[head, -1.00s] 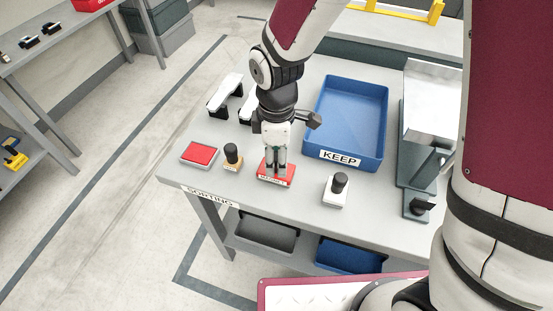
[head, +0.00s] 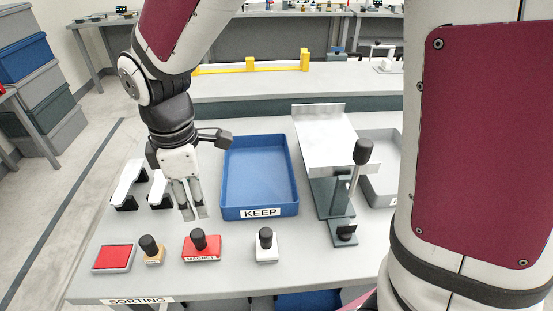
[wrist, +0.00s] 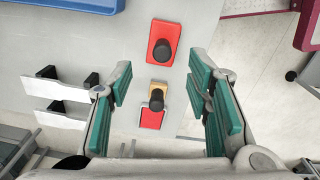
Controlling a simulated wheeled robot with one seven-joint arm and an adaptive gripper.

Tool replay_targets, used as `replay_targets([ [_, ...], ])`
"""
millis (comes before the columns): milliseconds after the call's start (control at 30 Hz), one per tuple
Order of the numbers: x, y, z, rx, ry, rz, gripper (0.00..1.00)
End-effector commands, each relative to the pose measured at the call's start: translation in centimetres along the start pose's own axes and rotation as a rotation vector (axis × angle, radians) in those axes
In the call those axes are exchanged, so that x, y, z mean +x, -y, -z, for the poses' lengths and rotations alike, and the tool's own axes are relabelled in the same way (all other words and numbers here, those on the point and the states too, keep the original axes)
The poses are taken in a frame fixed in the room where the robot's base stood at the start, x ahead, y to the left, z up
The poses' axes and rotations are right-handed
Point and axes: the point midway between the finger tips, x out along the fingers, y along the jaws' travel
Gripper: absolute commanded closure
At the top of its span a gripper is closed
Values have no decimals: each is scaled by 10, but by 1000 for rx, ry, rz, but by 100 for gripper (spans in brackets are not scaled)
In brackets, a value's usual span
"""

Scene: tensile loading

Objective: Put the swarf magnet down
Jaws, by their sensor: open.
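The swarf magnet (head: 201,246) is a red block with a black knob and a label reading MAGNET. It stands upright on the sorting table, between a wooden stamp and a white block. It also shows in the wrist view (wrist: 163,43), beyond the fingers. My gripper (head: 195,216) is open and empty, above the table just behind the magnet and apart from it. In the wrist view its green-padded fingers (wrist: 165,88) are spread wide with nothing between them.
A blue KEEP tray (head: 260,170) is empty, right of my gripper. A red pad (head: 113,258), a wooden stamp (head: 152,249) and a white block with black knob (head: 266,244) line the front. Two white-topped pieces (head: 128,184) stand at left. A metal chute stand (head: 330,190) is at right.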

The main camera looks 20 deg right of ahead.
Motion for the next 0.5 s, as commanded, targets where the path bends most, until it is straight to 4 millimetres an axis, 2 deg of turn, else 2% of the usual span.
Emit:
replay_targets([
  [33, -15, 1, -15, 75, -6, -27, 55],
  [200, -59, 17, -69, 406, -37, -109, 55],
  [333, -85, 39, -109, 670, -81, -164, 55],
  [500, -106, 74, -152, 1002, -162, -219, 55],
])
